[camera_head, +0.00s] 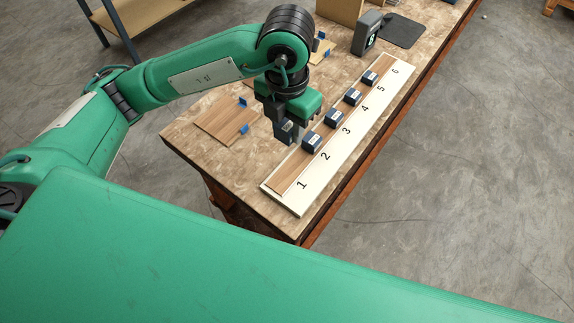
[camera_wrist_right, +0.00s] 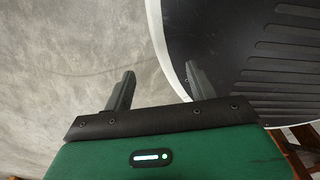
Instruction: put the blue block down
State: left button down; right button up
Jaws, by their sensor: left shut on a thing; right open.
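My left gripper (camera_head: 286,132) points down above the table, near the low-numbered end of a white numbered board (camera_head: 325,170). It is shut on a dark blue block (camera_head: 287,131), partly hidden by the fingers. Several dark blue blocks stand in a row on the wood strip of the board, among them one near number 2 (camera_head: 312,141) and one near number 3 (camera_head: 333,118). The strip near number 1 (camera_head: 285,182) is bare. My right gripper (camera_wrist_right: 155,85) shows in the right wrist view, open and empty, with grey floor beyond it.
A thin wood panel (camera_head: 225,122) with small bright blue pieces lies left of the gripper. A dark grey device (camera_head: 367,33) and a dark mat (camera_head: 401,31) are at the back of the table. The table's front right edge runs close beside the board.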

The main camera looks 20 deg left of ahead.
pick_arm(q)
send_over(287, 174)
notch_tip(287, 174, down, 10)
jog(key=shift+f, duration=0.9)
notch_tip(287, 174, down, 3)
jog(key=shift+f, duration=0.45)
pick_arm(e)
jog(key=shift+s, duration=0.4)
